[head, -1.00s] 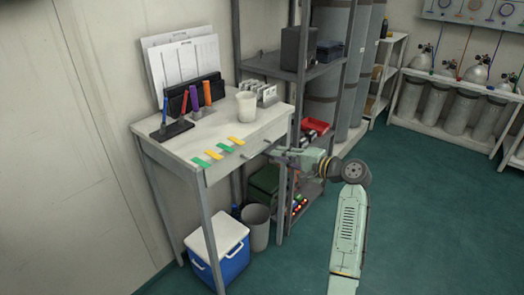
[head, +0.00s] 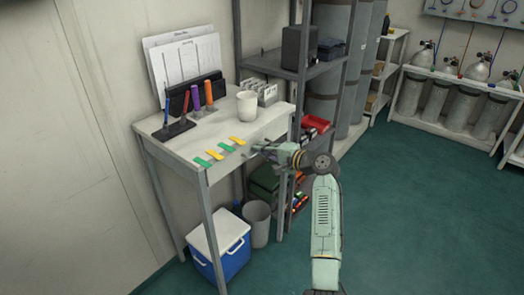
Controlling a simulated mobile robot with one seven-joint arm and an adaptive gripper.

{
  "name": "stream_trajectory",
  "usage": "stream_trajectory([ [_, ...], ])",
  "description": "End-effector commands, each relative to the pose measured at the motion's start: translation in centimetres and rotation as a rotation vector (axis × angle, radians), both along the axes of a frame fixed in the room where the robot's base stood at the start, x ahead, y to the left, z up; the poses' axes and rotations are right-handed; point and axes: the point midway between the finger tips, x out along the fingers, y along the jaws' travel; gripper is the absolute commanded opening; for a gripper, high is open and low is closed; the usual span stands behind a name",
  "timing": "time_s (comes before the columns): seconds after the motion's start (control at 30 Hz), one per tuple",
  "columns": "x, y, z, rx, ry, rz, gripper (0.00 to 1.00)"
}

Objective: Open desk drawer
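The light grey desk (head: 180,152) stands against the wall, left of centre. Its drawer front (head: 276,131) is on the right-facing side, just under the top, and looks closed. My gripper (head: 258,149) is at the drawer front, with its dark fingertips close to the handle area. The handle is hidden or too small to make out behind the fingers. I cannot tell whether the fingers touch it, or whether they are open or shut.
Green and yellow tags (head: 220,147) lie along the desk's front edge. A white cup (head: 247,105) and a pen stand (head: 174,130) are on top. A blue cooler (head: 220,250) and grey bin (head: 257,224) are below. A metal shelf (head: 317,72) stands behind. The green floor at right is clear.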

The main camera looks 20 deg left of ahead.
Motion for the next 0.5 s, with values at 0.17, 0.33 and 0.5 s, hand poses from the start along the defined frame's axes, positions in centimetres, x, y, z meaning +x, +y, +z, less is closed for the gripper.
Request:
stream_trajectory([
  [0.17,0.00,-0.01,0.01,0.000,0.000,0.000,0.00],
  [0.33,-0.01,-0.02,0.00,0.000,0.000,0.000,0.00],
  [0.5,-0.02,-0.02,0.00,0.000,0.000,0.000,0.00],
])
